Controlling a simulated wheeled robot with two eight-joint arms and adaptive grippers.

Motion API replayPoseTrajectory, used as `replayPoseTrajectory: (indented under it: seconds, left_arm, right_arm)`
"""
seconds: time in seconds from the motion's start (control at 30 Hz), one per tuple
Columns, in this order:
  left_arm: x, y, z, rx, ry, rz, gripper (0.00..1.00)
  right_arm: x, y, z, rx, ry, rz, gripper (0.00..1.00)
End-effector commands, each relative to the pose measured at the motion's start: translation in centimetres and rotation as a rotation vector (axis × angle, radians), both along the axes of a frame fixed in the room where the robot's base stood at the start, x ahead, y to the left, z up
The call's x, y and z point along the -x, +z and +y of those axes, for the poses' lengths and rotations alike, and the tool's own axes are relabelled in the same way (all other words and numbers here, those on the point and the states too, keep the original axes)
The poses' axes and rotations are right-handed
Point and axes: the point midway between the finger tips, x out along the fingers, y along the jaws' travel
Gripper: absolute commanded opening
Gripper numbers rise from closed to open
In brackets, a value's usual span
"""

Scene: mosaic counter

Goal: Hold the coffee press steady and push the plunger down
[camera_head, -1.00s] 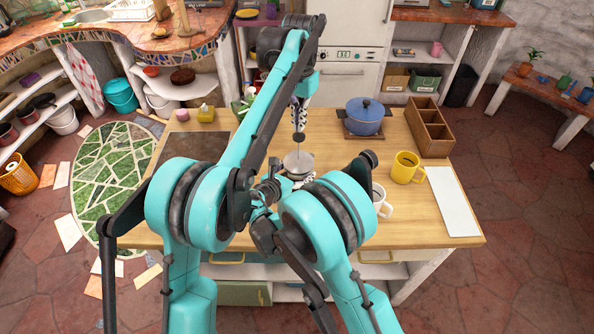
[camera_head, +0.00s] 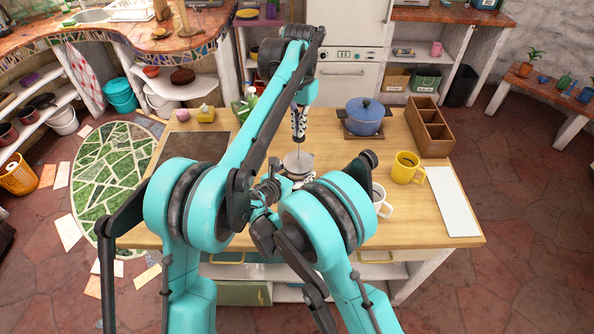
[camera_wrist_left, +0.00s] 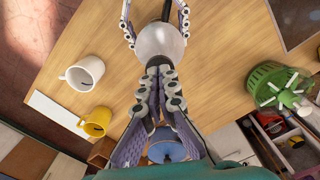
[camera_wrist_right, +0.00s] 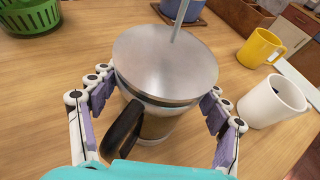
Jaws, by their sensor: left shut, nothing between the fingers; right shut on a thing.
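The coffee press (camera_wrist_right: 152,118) stands upright on the wooden counter, with a round metal lid (camera_wrist_right: 165,62), a clear body and a black handle (camera_wrist_right: 123,130). The plunger rod (camera_wrist_right: 181,22) rises from the lid; its top is out of the right wrist view. My right gripper (camera_wrist_right: 158,100) is shut around the press body below the lid, fingers on both sides. My left gripper (camera_head: 299,137) is above the lid, pointing down, fingers shut and empty. The left wrist view shows its closed fingers (camera_wrist_left: 158,78) over the lid (camera_wrist_left: 160,42). The plunger knob cannot be made out clearly.
A white mug (camera_wrist_right: 272,101) and a yellow mug (camera_head: 407,168) stand right of the press. A blue pot (camera_head: 364,116) and a wooden organizer (camera_head: 430,129) are behind. A white board (camera_head: 452,201) lies at the right edge. A green basket (camera_wrist_right: 28,16) is back left.

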Motion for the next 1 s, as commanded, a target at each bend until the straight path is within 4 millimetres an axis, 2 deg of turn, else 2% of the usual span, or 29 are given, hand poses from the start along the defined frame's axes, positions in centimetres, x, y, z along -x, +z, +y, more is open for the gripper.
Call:
replayPoseTrajectory:
  seconds: [1.0]
  left_arm:
    - [0.0,-3.1,0.0,0.0,0.0,0.0,0.0]
  right_arm:
    - [0.0,0.0,0.0,0.001,0.0,-0.001,0.16]
